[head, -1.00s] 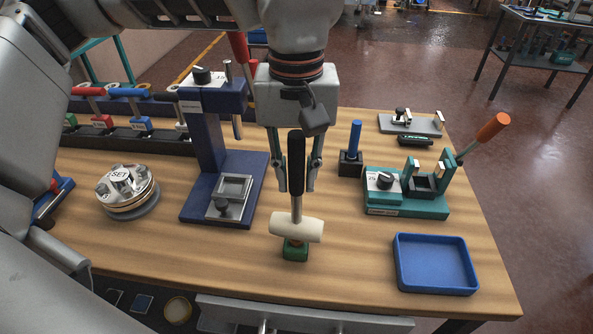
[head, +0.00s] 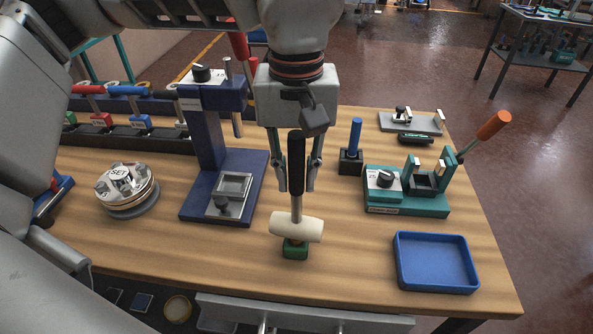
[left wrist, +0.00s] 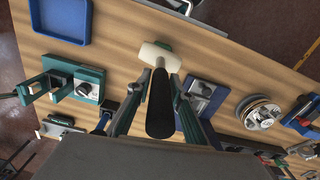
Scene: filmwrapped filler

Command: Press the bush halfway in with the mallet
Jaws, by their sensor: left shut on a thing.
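My left gripper (head: 297,186) is shut on the mallet (head: 296,227), which has a black handle, a metal shaft and a cream head. The handle stands upright between the fingers. The mallet head is low over a small green block (head: 295,249) on the table; I cannot tell whether they touch. In the left wrist view the black handle end (left wrist: 160,115) points at the camera and the cream head (left wrist: 160,57) lies beyond it. I cannot make out the bush; the mallet head hides the top of the green block. My right gripper is not in view.
A blue press (head: 222,190) and a round silver SET dial (head: 126,188) stand left. A teal lever fixture (head: 408,207), a blue pin in a black block (head: 351,160) and an empty blue tray (head: 436,262) stand right. The wooden table (head: 340,275) is clear around the mallet.

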